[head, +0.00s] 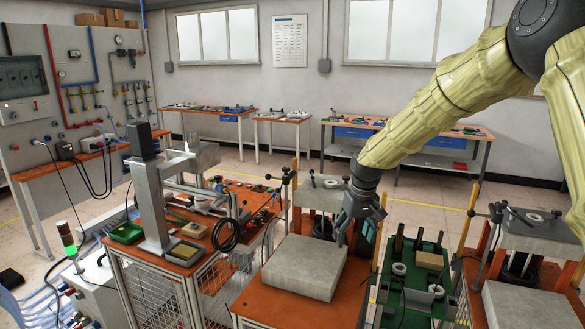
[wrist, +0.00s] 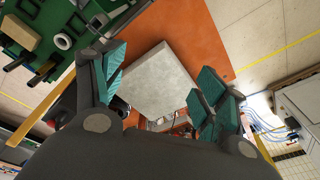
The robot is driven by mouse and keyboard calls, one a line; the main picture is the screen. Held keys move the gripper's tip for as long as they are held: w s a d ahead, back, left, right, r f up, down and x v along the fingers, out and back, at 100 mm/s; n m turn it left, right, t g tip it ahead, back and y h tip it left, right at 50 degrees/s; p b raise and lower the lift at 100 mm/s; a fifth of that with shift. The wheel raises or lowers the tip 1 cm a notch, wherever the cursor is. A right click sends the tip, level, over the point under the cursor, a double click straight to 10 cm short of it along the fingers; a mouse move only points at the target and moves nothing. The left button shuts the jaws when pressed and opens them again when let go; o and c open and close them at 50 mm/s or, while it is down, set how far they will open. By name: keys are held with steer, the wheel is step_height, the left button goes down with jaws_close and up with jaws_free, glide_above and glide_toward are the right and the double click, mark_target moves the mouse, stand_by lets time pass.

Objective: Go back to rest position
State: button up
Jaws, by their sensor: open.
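My gripper (head: 358,218) hangs above the right rear part of the middle orange-topped table, at the end of my arm in its yellow cover. In the wrist view my gripper (wrist: 152,95) is open, with its teal finger pads wide apart and nothing between them. A grey square block (head: 304,266) lies on the orange table top (head: 254,300), below and to the left of the gripper. In the wrist view the grey block (wrist: 155,80) shows beyond the gap between the fingers.
A press with a grey top plate (head: 322,196) stands just behind the gripper. A green tray (head: 408,307) with black upright posts is to the right, and another press (head: 531,230) stands farther right. A grey column machine (head: 152,205) is on the left. Side tables (head: 420,133) line the back wall.

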steer(key=s+f+b, duration=0.1)
steer(key=s+f, duration=0.5)
steer(key=f, duration=0.5)
steer(key=s+f+m, duration=0.1)
steer(key=s+f, duration=0.5)
steer(key=f, duration=0.5)
steer(key=s+f+b, duration=0.1)
steer(key=s+f, duration=0.6)
steer(key=f, duration=0.5)
steer(key=s+d+f, duration=0.1)
steer(key=s+f, duration=0.3)
steer(key=s, duration=0.7)
steer(key=s+d+f+m+g+b, duration=0.1)
steer(key=s+f, duration=0.4)
steer(key=s, duration=0.6)
steer(key=s+d+f+m+b, duration=0.1)
steer(key=s+d+f, duration=0.2)
steer(key=s, duration=0.8)
step_height(320, 180, down, 2)
steer(key=shift+s+d+f+h, duration=0.1)
steer(key=shift+s+d+h, duration=0.1)
steer(key=shift+h, duration=0.2)
